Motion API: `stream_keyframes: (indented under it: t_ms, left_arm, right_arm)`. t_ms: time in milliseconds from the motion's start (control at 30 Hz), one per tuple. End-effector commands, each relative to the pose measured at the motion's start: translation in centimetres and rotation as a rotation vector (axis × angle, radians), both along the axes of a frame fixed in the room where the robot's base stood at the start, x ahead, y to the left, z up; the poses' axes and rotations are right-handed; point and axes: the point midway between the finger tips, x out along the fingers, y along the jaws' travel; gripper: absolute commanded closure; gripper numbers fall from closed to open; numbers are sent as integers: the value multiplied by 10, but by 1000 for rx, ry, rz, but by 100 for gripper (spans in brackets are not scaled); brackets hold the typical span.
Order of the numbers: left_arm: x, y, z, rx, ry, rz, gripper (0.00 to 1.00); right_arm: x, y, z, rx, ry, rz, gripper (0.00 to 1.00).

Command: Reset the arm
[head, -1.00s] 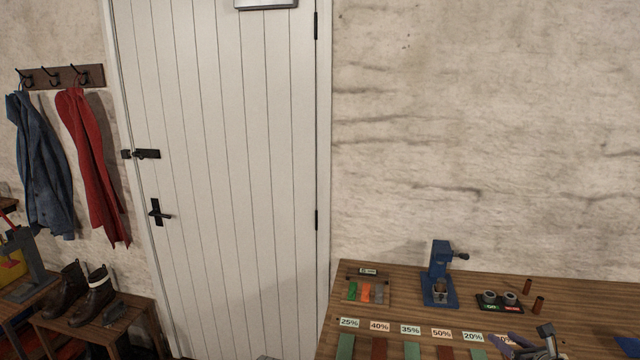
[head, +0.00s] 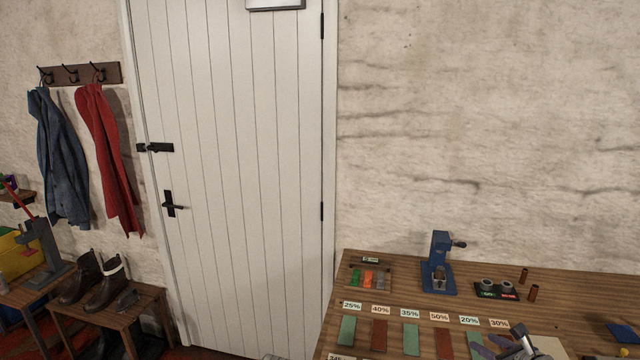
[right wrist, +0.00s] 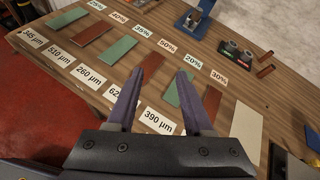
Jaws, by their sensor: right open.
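My right gripper (head: 497,347) shows at the bottom right of the head view, over the front part of the wooden workbench (head: 577,291). In the right wrist view its two purple fingers (right wrist: 156,86) are spread apart with nothing between them. They are above a row of green and brown strips on the bench. My left gripper is not in view.
A blue press (head: 439,265) stands on the bench beside a black tray with two round cups (head: 497,288). Percent labels (head: 410,313) line the strips. A white door (head: 235,180), hanging coats (head: 58,155) and a low bench with boots (head: 107,286) are to the left.

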Motion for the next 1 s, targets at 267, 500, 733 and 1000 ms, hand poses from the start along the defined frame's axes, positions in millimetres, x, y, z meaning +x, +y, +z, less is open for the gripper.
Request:
stream_keyframes:
  t_ms: [267,500,733,1000]
  left_arm:
    - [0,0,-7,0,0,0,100]
    - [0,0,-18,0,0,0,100]
    - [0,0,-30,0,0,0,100]
    - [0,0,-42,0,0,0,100]
  right_arm:
    - [18,74,-31,-237,89,307,48]
    - [18,181,-78,-603,171,819,48]
    - [-16,285,-126,-1035,178,1493,48]
    - [-71,361,-159,-1443,77,2269,48]
